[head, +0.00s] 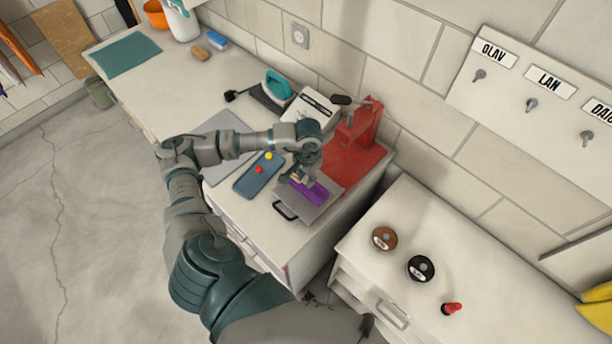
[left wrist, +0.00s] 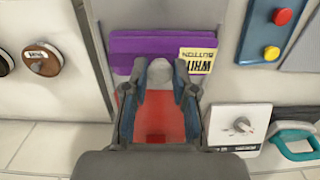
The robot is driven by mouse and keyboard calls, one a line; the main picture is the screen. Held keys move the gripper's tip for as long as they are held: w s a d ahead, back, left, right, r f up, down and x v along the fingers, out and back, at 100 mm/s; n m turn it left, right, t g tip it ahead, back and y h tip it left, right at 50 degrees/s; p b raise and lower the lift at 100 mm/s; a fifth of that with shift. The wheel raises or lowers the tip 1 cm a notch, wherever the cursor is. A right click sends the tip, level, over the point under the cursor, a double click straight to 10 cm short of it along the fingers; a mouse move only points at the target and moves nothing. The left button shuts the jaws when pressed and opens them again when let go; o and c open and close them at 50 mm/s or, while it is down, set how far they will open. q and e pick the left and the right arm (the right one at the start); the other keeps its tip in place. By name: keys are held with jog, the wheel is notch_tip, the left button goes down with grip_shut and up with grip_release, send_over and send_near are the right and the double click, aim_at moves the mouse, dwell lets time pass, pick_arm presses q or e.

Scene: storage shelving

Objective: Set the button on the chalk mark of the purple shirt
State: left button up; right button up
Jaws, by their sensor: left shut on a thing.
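The purple shirt (head: 308,193) lies folded on a grey board at the front of the white cabinet; it also shows in the left wrist view (left wrist: 130,48). My left gripper (head: 310,178) points down over the shirt. In the left wrist view its fingers (left wrist: 160,88) are shut on a pale rounded thing (left wrist: 160,70), likely the button, in front of the shirt's near edge. I cannot tell whether it touches the cloth. The chalk mark cannot be made out. My right gripper is not in view.
A red press (head: 358,125) stands behind the shirt. A blue tray (head: 250,187) with a red and a yellow button lies to the left. A teal iron (head: 278,84) and a white box (head: 311,107) are farther back. Two spools and a red item sit on the right cabinet (head: 385,270).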

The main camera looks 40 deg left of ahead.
aim_at(306, 179)
pick_arm(q)
jog(key=shift+w+d, duration=0.3)
jog(key=shift+w, duration=0.5)
jog(key=shift+f+p, duration=0.4)
jog(key=shift+f, duration=0.35)
jog(key=shift+a+f, duration=0.3)
jog(key=shift+f, duration=0.25)
jog(key=shift+a+f, duration=0.3)
jog(key=shift+f, duration=0.2)
jog(key=o, duration=0.4)
jog(key=shift+a+f, duration=0.15)
jog(key=shift+a, duration=0.25)
jog(key=o, duration=0.4)
jog(key=shift+c, duration=0.2)
jog(key=shift+d, duration=0.55)
jog(key=shift+d+r, duration=0.15)
jog(key=shift+r, duration=0.1)
jog(key=shift+d+r, duration=0.1)
jog(key=shift+r, duration=0.2)
jog(key=r, duration=0.2)
jog(key=r+b, duration=0.1)
jog(key=r, duration=0.2)
jog(key=shift+a, duration=0.2)
notch_tip(306, 179, up, 6)
jog(key=shift+b, duration=0.35)
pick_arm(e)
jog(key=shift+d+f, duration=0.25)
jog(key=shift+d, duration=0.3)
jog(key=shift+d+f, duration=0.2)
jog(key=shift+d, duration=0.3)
